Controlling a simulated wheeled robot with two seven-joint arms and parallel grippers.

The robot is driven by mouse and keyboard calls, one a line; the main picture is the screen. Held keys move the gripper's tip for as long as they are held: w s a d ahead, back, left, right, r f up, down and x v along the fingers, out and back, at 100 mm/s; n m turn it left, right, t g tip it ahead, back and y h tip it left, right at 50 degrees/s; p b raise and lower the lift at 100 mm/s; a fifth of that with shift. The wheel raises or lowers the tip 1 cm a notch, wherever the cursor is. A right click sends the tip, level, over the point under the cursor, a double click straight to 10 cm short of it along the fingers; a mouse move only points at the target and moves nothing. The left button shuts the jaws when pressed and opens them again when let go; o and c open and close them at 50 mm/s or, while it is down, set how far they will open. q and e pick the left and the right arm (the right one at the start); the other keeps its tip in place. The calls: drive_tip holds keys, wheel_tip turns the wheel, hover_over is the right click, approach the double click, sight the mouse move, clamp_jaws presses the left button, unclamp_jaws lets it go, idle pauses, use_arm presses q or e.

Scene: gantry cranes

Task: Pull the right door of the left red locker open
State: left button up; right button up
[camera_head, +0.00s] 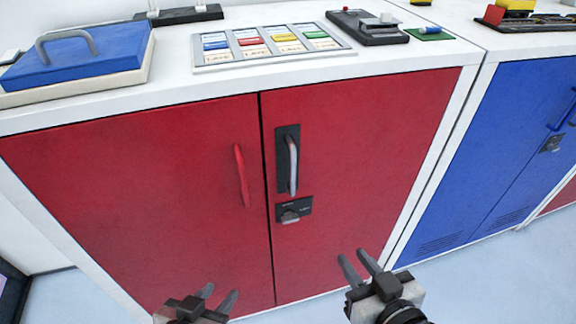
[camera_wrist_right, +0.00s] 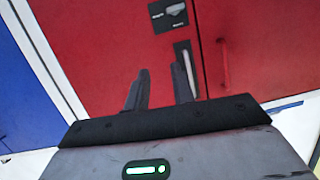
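The left red locker has two doors, both closed. Its right door (camera_head: 375,150) has a grey vertical handle (camera_head: 293,165) on a black plate, with a dark latch knob (camera_head: 292,212) below it. The right door (camera_wrist_right: 105,45), its latch knob (camera_wrist_right: 175,12) and part of the grey handle (camera_wrist_right: 187,60) also show in the right wrist view. My right gripper (camera_head: 354,255) is open and empty, below and right of the handle, apart from it; its fingers (camera_wrist_right: 161,70) point toward the door. My left gripper (camera_head: 219,293) is open and empty low before the left door.
The left door (camera_head: 150,190) has a red handle (camera_head: 241,175). On the white top lie a blue lidded box (camera_head: 85,60), a tray of coloured cards (camera_head: 270,45) and a dark device (camera_head: 368,27). A blue locker (camera_head: 510,140) stands at the right. Pale floor (camera_head: 490,275) is clear there.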

sight(295, 174)
drive_tip(key=w+a+r+n+t+y, duration=0.2)
drive_tip(key=a+r+y, duration=0.15)
drive_tip(key=r, duration=0.35)
drive_tip(key=x, duration=1.5)
drive_tip(key=shift+w+a+f, duration=0.1)
drive_tip(key=shift+w+a, duration=0.05)
drive_tip(key=shift+a, duration=0.05)
clamp_jaws()
